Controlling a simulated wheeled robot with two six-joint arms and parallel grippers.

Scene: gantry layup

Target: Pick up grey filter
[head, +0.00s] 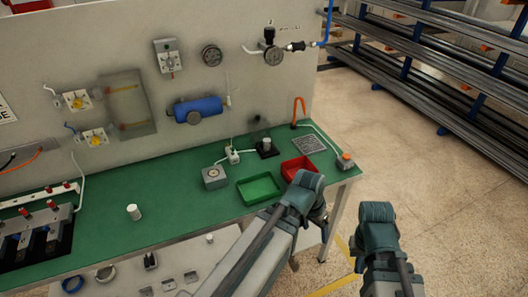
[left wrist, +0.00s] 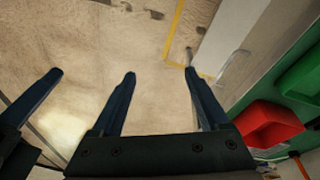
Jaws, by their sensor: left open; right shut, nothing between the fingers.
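A pale grey-white cylinder (head: 133,211) stands upright on the left part of the green bench top. A similar pale cylinder (head: 266,144) stands on a small black base near the wall panel. I cannot tell which is the grey filter. My left gripper (left wrist: 160,75) is open and empty in the left wrist view, above the floor beside the bench. Its fingers are mostly hidden behind my wrist in the head view. My right gripper (left wrist: 48,74) shows partly at the left of the wrist view, shut and empty, also clear of the bench.
A green tray (head: 259,189) and a red tray (head: 298,168) sit near the bench's right end. A grey box (head: 214,177) and an orange-topped button box (head: 345,160) stand nearby. A lower shelf (head: 190,262) holds small parts. The middle of the green bench top (head: 170,195) is clear.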

